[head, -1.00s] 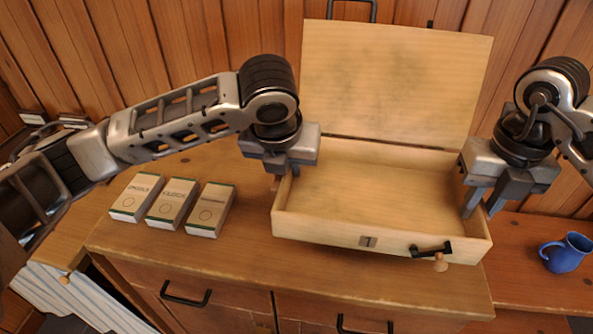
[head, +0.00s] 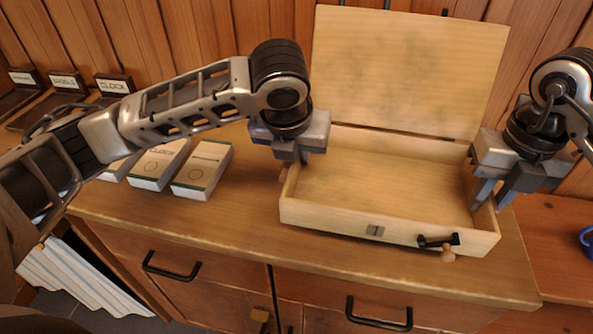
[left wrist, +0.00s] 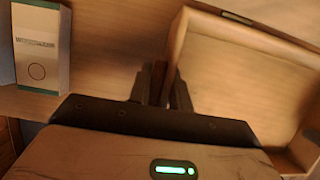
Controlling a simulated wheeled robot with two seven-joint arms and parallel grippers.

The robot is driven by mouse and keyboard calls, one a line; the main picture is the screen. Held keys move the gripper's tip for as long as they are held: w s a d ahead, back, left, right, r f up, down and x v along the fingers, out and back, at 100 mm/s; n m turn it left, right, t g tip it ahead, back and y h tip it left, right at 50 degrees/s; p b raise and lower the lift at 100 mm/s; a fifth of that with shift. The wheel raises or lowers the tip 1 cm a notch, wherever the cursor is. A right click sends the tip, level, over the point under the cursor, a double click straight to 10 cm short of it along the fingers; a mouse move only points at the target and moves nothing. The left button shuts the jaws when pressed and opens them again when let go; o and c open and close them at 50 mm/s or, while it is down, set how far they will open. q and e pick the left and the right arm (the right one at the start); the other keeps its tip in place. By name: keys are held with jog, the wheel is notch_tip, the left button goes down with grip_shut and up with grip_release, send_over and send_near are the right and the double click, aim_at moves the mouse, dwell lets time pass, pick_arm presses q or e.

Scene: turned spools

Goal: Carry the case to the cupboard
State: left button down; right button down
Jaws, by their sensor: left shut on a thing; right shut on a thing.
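The case (head: 385,226) is a pale wooden box with its lid (head: 408,70) standing open at the back. Its inside looks empty. A small plate and a black catch (head: 438,241) are on its front. My left gripper (head: 291,168) is shut on the left wall, and my right gripper (head: 487,200) is shut on the right wall. The left wrist view shows the left fingers (left wrist: 162,88) at the case wall (left wrist: 179,35). The case is over the wooden cupboard top (head: 235,225); I cannot tell whether it touches. The fingertips are partly hidden.
Several white cartons with green edges (head: 202,170) lie left of the case; one shows in the left wrist view (left wrist: 40,45). Labelled dark stands (head: 115,84) are at the far left. A blue mug (head: 588,241) is cut off at the right edge. A plank wall is behind.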

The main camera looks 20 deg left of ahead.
aim_at(477, 217)
pick_arm(q)
jog(key=shift+a, duration=0.25)
pick_arm(e)
jog(key=shift+d, duration=0.2)
pick_arm(q)
jog(key=shift+f, duration=0.1)
pick_arm(e)
jog(key=shift+f, duration=0.1)
